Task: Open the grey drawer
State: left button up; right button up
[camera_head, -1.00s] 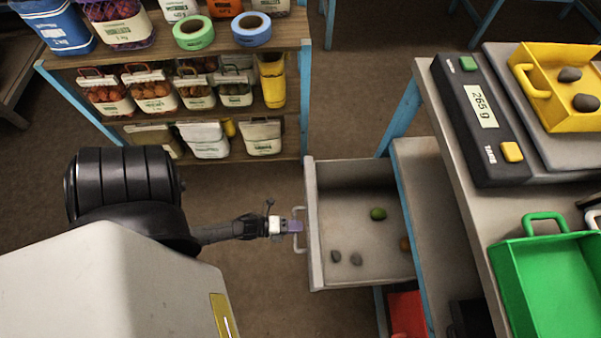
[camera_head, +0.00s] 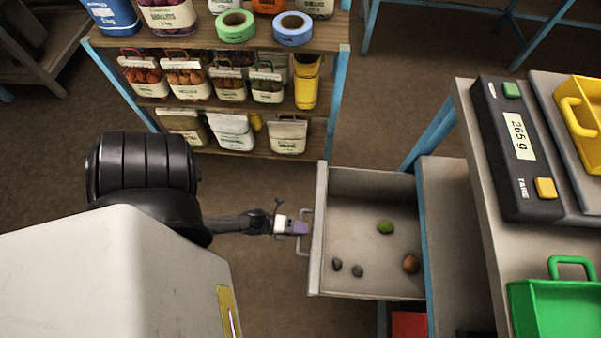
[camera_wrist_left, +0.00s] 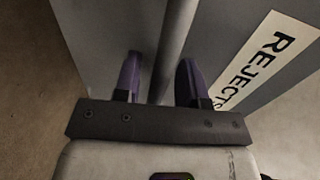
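The grey drawer (camera_head: 371,292) stands well out of the bench at right in the head view. Its front panel (camera_head: 318,235) faces left and has a pale bar handle (camera_head: 303,250). My left gripper (camera_head: 301,228) is at this handle. The drawer front (camera_wrist_left: 215,45) there carries a white "REJECTS" label (camera_wrist_left: 262,62). My right gripper is not in view.
Inside the drawer lie a green item (camera_head: 385,227), a brownish-orange one (camera_head: 411,263) and two dark stones (camera_head: 337,264). A stocked shelf (camera_head: 215,50) stands behind.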

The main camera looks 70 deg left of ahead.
pick_arm(q)
jog(key=p+v, duration=0.3)
jog(key=v, duration=1.1)
jog(key=shift+f, duration=0.1)
jog(key=shift+w, duration=0.1)
dwell(0.5)
